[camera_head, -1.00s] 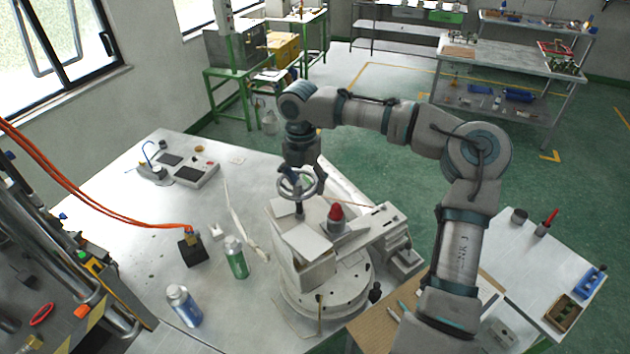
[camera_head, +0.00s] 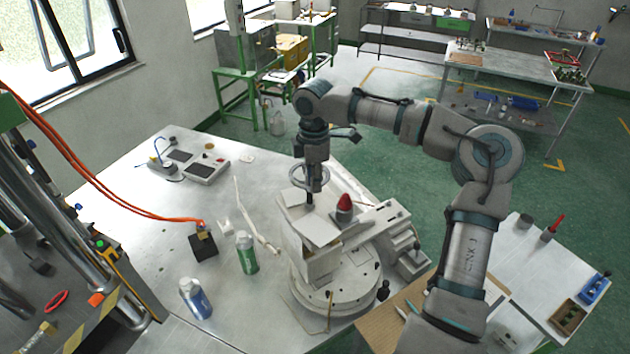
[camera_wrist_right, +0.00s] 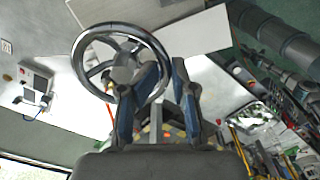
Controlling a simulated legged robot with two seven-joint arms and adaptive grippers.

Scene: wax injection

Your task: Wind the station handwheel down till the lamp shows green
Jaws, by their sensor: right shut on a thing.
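The handwheel (camera_head: 294,174) is a pale ring on top of the white station (camera_head: 318,262). It shows large in the right wrist view, as a grey spoked wheel (camera_wrist_right: 78,62). My right gripper (camera_head: 313,196) comes down onto the wheel from above. In the right wrist view its blue-grey fingers (camera_wrist_right: 166,68) stand on either side of the rim's right part, shut on it. The fingers hide part of the rim. My left gripper is not in view.
A green bottle (camera_head: 246,254), a blue bottle (camera_head: 195,298) and a black block (camera_head: 203,246) stand left of the station. A control box (camera_head: 203,170) lies at the table's back. Orange hoses (camera_head: 110,197) hang at the left. The table's middle left is clear.

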